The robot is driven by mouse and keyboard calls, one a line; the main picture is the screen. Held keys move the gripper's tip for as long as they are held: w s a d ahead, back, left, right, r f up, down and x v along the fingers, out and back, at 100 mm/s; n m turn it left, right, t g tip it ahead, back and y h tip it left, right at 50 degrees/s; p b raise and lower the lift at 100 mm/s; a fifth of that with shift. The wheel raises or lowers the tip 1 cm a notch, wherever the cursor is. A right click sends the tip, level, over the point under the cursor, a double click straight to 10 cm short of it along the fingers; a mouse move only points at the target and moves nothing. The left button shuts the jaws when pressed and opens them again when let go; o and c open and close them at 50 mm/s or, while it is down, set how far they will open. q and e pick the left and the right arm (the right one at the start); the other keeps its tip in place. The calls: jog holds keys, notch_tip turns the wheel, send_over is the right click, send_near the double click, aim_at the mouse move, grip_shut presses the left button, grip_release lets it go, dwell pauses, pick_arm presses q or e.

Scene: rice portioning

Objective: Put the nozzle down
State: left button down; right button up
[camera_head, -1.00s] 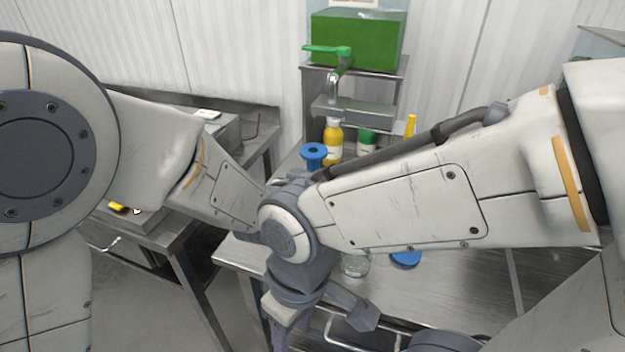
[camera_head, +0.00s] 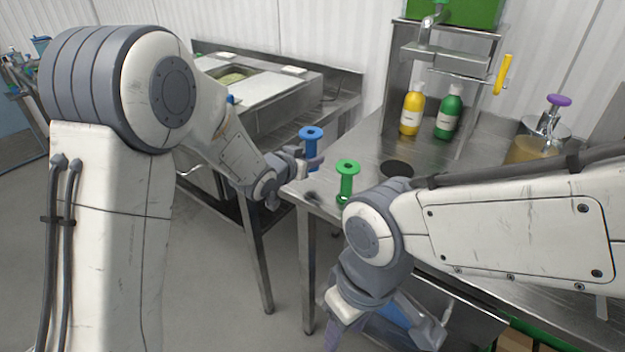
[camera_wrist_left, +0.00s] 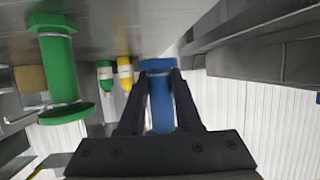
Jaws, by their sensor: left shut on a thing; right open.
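The blue nozzle (camera_head: 311,135), spool-shaped with a wide top flange, is upright at the left end of the steel table. My left gripper (camera_head: 312,161) is shut around its stem, which also shows between the fingers in the upside-down left wrist view (camera_wrist_left: 161,103). Its lower flange is close to the tabletop; I cannot tell if it touches. A similar green nozzle (camera_head: 347,183) stands upright just to the right, and also shows in the left wrist view (camera_wrist_left: 60,70). My right gripper (camera_head: 385,333) is open, low in front of the table edge.
A yellow bottle (camera_head: 412,112) and a green bottle (camera_head: 448,116) stand at the back by a metal stand (camera_head: 455,50). A dark round hole (camera_head: 397,169) lies right of the green nozzle. A counter with a food bin (camera_head: 235,77) is at the left. Tabletop between nozzles and bottles is clear.

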aim_at(312, 183)
pick_arm(q)
jog(key=shift+d+f, duration=0.25)
jog(key=shift+f, duration=2)
jog(key=shift+f+b, duration=0.2)
jog(key=shift+b, duration=0.1)
jog(key=c, duration=0.6)
grip_release()
jog(key=shift+r, duration=0.1)
